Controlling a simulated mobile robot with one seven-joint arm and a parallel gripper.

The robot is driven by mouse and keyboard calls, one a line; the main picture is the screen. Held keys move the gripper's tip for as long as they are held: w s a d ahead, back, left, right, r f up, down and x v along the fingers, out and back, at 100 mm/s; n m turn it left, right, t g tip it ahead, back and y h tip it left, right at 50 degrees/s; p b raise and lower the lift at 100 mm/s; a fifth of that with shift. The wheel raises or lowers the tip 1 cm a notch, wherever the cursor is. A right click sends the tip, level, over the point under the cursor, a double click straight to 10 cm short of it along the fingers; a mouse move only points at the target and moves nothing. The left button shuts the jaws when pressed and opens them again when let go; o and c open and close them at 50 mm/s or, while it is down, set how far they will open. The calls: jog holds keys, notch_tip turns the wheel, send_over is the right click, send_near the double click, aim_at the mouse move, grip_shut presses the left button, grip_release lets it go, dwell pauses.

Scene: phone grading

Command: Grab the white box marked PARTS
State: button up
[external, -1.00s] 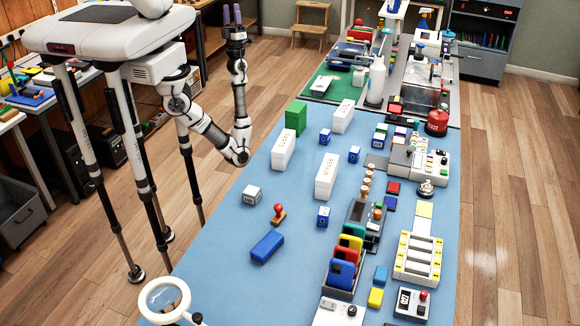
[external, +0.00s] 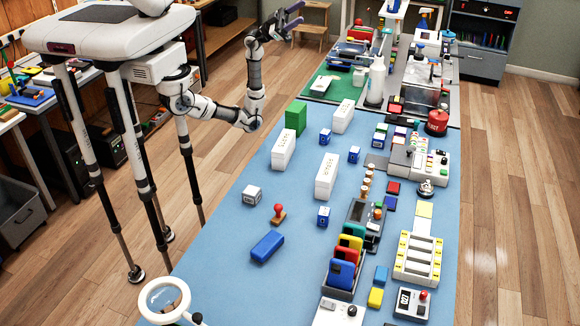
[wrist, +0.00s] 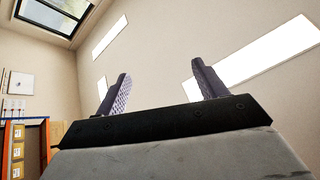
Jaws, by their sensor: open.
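Three long white boxes with small dark markings stand on the blue table: one at the left (external: 284,149), one further back (external: 343,116) and one nearer (external: 326,176). The markings are too small to read, so I cannot tell which one says PARTS. My gripper (external: 294,16) is raised high behind the table's far left part, well away from all the boxes. In the wrist view my gripper (wrist: 160,72) is open and empty, its two dark fingers spread, facing the wall and ceiling. No white box shows in the wrist view.
A green block (external: 296,118) stands between the left and back white boxes. Small blue cubes (external: 325,136), a red-handled stamp (external: 278,213) and a blue case (external: 267,246) lie around. Devices and trays crowd the right side. The table's left front is mostly clear.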

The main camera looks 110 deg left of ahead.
jog(key=w+d+f+m+g+h, duration=0.3)
jog(key=w+d+f+g, duration=0.1)
jog(key=w+f+g, duration=0.15)
jog(key=m+g+b, duration=0.2)
jog(key=m+g, duration=0.6)
jog(key=g, duration=1.1)
send_near(285, 139)
jog(key=shift+w+d+f, duration=0.1)
jog(key=shift+w+d, duration=0.1)
jog(key=shift+d, duration=0.05)
jog(key=x, duration=0.7)
jog(key=shift+s+f+p, duration=0.2)
jog(key=shift+f+p, duration=0.1)
jog(key=shift+f, duration=0.1)
jog(key=shift+p+x, duration=0.6)
jog(key=shift+x, duration=2.4)
jog(key=shift+s, duration=0.1)
jog(key=c, duration=1.2)
jog(key=shift+c, duration=0.3)
jog(key=shift+r, duration=0.1)
